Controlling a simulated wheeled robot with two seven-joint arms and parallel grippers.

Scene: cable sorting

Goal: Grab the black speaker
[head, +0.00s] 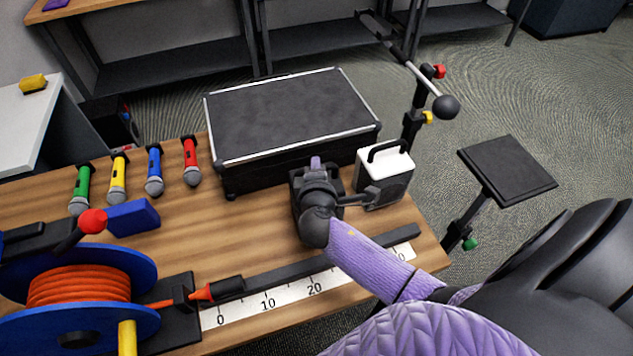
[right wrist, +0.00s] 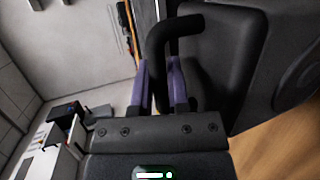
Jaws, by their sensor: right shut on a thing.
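The black speaker (right wrist: 222,60) fills the upper right of the right wrist view, with its round cone at the edge and a black carrying handle (right wrist: 158,45). My right gripper (right wrist: 161,86) is shut on that handle, one purple finger on each side of it. My left gripper is out of view.
A large dark case (head: 290,110) stands behind. Several coloured microphones (head: 155,170) and a blue block (head: 132,217) lie to the left. An orange cable reel (head: 80,290) and a ruler strip (head: 290,297) are in front. A stand arm with a ball (head: 446,106) rises at right.

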